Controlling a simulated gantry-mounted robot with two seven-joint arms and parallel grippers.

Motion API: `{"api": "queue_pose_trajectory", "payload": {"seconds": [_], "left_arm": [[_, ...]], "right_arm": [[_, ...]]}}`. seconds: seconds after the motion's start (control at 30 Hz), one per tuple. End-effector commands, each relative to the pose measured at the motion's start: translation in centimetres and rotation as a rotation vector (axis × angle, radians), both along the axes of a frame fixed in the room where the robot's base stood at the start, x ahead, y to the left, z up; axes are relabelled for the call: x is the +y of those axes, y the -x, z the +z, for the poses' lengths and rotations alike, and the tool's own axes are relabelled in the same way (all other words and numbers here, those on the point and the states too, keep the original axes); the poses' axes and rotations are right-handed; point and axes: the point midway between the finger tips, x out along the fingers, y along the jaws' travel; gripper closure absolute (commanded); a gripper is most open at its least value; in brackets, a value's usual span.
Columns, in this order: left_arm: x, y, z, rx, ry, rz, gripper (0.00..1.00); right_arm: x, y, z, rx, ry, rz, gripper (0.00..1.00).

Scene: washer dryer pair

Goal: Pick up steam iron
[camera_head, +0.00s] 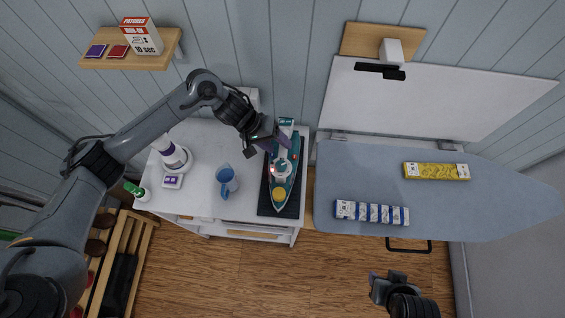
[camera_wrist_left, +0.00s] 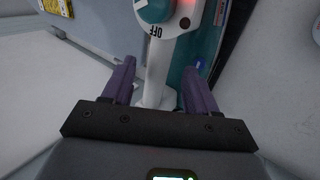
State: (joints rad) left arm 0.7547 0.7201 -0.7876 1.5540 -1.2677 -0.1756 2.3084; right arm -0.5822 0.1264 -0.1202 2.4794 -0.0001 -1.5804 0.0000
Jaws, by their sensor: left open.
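The teal and white steam iron (camera_head: 282,178) lies on a dark mat (camera_head: 292,208) at the right end of the white counter. Its dial marked OFF and a red light show in the left wrist view, where the iron (camera_wrist_left: 155,60) is close ahead. My left gripper (camera_head: 277,146) is open at the far part of the iron. In the wrist view, the purple fingers of the left gripper (camera_wrist_left: 160,82) stand on either side of a white part of the iron; I cannot tell whether they touch it. My right gripper (camera_head: 379,281) is at the bottom, over the floor, away from the iron.
A blue jug (camera_head: 227,180) and a white and purple bottle (camera_head: 174,155) stand left on the counter (camera_head: 200,200). An ironing board (camera_head: 440,200) with blue and yellow boxes is close on the right. A wall shelf (camera_head: 100,62) is upper left.

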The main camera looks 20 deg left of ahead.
Motion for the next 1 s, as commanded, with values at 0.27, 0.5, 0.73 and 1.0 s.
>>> {"api": "queue_pose_trajectory", "payload": {"seconds": [0.27,0.5,0.73,1.0], "left_arm": [[-1.8,-0.8,-2.8,0.001,0.000,0.000,0.42],[-2.1,-0.8,-3.2,0.000,-0.001,-0.001,0.42],[-2.1,-0.8,-3.2,0.000,-0.001,-0.001,0.62],[-2.1,-0.8,-3.2,0.000,-0.001,0.000,1.00]], "right_arm": [[0.1,-0.1,-0.2,-0.003,-0.004,-0.003,0.57],[0.2,-0.1,-0.1,-0.003,-0.009,-0.006,0.57],[0.2,-0.1,-0.1,-0.004,-0.010,-0.006,0.57],[0.2,-0.1,-0.1,-0.004,-0.009,-0.007,0.57]]}}
